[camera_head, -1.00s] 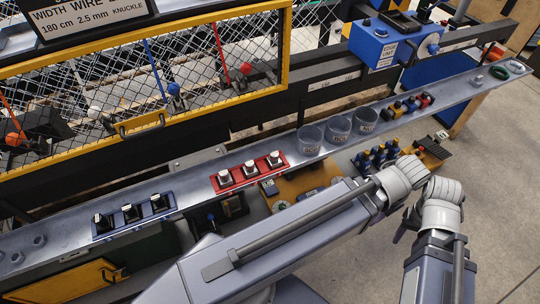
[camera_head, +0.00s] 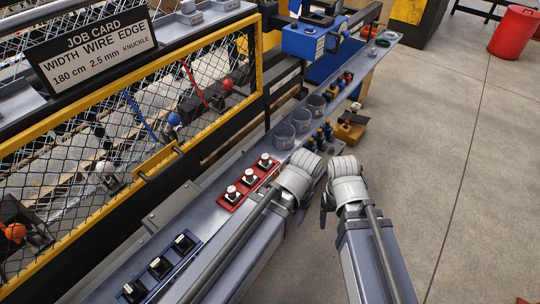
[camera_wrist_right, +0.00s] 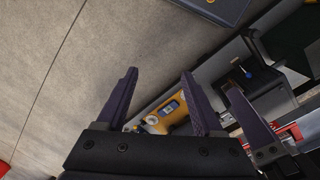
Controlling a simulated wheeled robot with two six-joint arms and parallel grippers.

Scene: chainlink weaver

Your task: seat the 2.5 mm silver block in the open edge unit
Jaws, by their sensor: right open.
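Several small silver-white blocks stand on a red tray (camera_head: 229,203) on the grey shelf; one silver block (camera_head: 265,162) is at its far end. I cannot read any size mark on them. A blue edge unit (camera_head: 309,42) stands far back beyond the shelf; whether it is open is too small to tell. My right gripper (camera_wrist_right: 159,72) is open and empty, its two purple fingers spread in the wrist view, over the floor and a yellow machine. My left gripper (camera_head: 303,212) is beside the red tray, close to the right one; its fingers are mostly hidden.
A blue tray (camera_head: 144,284) holds dark blocks near me. Clear cups (camera_head: 284,136) stand on the shelf beyond the red tray. A yellow-framed wire fence (camera_head: 262,85) with a job card (camera_head: 95,50) runs along the left. The floor (camera_head: 440,170) at right is clear.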

